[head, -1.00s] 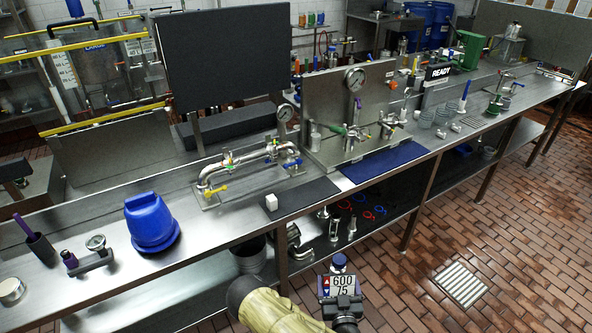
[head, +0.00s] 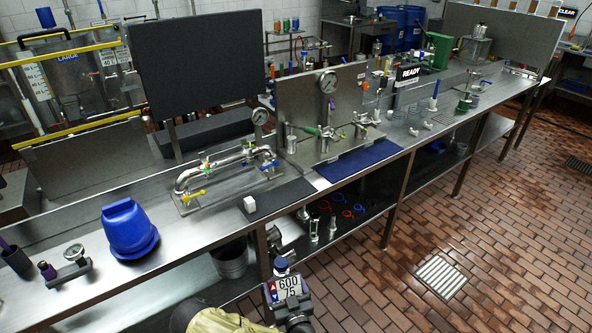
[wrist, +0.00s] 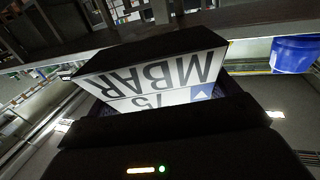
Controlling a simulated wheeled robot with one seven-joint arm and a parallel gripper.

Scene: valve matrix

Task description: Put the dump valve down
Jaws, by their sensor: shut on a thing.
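A boxy unit with a white label reading 600 and 75 and a blue cap on top (head: 284,287) is in my gripper (head: 297,320) at the bottom of the head view; it appears to be the dump valve. In the wrist view its label (wrist: 165,82) shows upside down with 75 MBAR, close in front of the camera. My gripper is shut on it; the fingertips are mostly hidden. The unit is held in front of the bench's front edge, apart from the bench top as far as I can tell.
A lower shelf holds a bucket (head: 230,262) and several fittings. Brick floor lies open at right.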

